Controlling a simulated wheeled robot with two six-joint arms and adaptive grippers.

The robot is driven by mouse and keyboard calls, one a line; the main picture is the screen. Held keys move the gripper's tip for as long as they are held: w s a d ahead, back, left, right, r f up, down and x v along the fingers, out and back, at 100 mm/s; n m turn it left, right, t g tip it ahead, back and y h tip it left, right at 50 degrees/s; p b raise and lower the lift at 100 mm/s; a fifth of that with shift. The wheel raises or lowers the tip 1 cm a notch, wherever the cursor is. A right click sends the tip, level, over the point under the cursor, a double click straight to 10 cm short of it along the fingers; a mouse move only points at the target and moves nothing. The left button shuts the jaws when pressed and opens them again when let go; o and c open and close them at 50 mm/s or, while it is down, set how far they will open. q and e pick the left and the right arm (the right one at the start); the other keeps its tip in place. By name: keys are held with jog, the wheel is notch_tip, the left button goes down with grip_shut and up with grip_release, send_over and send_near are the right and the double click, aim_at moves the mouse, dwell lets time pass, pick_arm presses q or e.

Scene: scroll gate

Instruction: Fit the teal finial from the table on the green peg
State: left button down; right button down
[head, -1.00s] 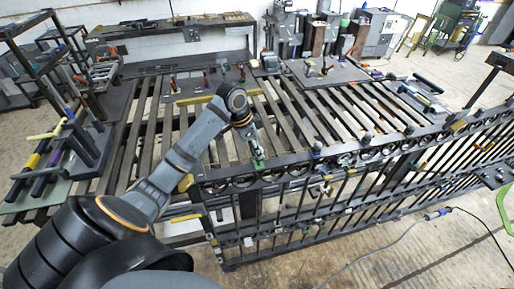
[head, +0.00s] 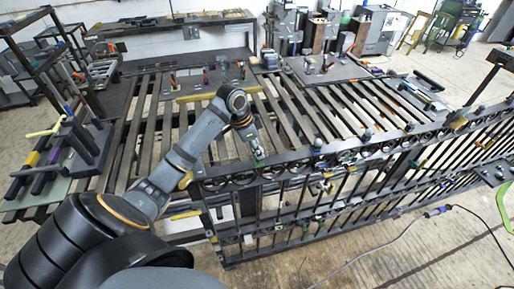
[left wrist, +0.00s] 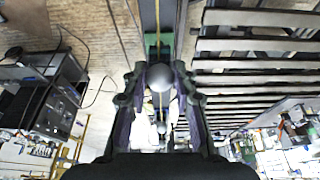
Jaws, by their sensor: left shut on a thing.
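My left gripper (head: 256,150) is shut on a rounded finial (left wrist: 160,77), which looks grey rather than clearly teal in the left wrist view. The finial sits between the two fingers. A green piece, seemingly the green peg (head: 260,163), shows on the gate's top rail just below the fingertips. It also shows just beyond the finial in the left wrist view (left wrist: 151,41). I cannot tell whether finial and peg touch. The dark gate (head: 300,205) stands upright along the near side of the table. My right gripper is not in view.
Several other knobs, such as a grey-blue one (head: 318,144), stand along the top rail to the right. The slatted table (head: 150,120) lies behind the gate. A rack with coloured bars (head: 62,160) is at the left. A cable (head: 400,235) lies on the floor.

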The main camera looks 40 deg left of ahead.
pick_arm(q)
jog(key=shift+f, duration=0.75)
jog(key=c, duration=1)
grip_release()
jog(key=v, duration=1.2)
